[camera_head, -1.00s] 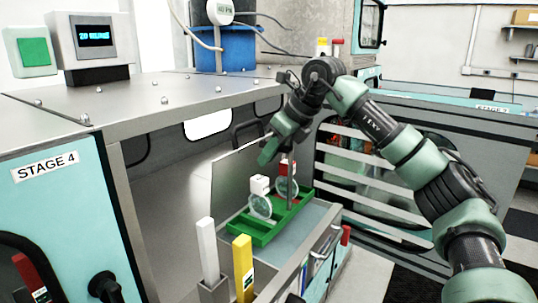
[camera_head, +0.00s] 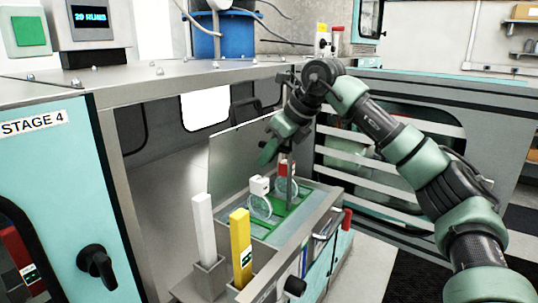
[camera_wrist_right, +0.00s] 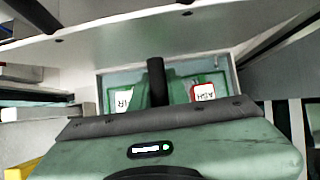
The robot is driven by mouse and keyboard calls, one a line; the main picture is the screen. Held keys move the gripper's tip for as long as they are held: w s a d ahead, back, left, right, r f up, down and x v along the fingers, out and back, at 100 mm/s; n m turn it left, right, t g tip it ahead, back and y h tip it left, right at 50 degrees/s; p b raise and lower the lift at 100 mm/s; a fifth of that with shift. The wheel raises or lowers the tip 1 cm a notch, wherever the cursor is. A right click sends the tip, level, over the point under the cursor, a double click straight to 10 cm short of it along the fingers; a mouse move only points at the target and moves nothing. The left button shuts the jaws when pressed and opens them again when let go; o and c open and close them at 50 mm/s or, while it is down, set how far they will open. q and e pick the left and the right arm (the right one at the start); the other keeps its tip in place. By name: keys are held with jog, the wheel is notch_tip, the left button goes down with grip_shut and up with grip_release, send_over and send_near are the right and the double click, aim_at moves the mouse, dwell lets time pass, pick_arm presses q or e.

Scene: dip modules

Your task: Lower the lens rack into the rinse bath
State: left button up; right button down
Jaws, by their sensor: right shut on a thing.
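The green lens rack (camera_head: 285,214) sits low inside the rinse bath (camera_head: 318,224), its base seemingly under the liquid surface. Two round lenses stand up in it, one with a white tag (camera_head: 260,185) and one with a red tag (camera_head: 287,168). A dark upright handle rises from the rack. My right gripper (camera_head: 283,156) is above the rack and shut on this handle; its fingertips are partly hidden. In the right wrist view the rack (camera_wrist_right: 180,90) shows beyond the gripper body, with the dark handle (camera_wrist_right: 157,80) between the tags. My left gripper is out of view.
A metal splash panel (camera_head: 240,170) stands behind the bath. A white stick (camera_head: 204,228) and a yellow stick (camera_head: 241,245) stand upright in holders at the bath's near left. The Stage 4 cabinet (camera_head: 60,170) is at left; a slatted teal unit (camera_head: 390,165) is at right.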

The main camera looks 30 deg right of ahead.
aim_at(290, 155)
jog(key=shift+f+b, duration=2.6)
jog(key=shift+f, duration=1.05)
jog(key=c, duration=1.3)
grip_release()
jog(key=shift+f, duration=0.1)
jog(key=shift+s, duration=0.1)
jog(key=b+v, duration=0.1)
jog(key=v, duration=0.7)
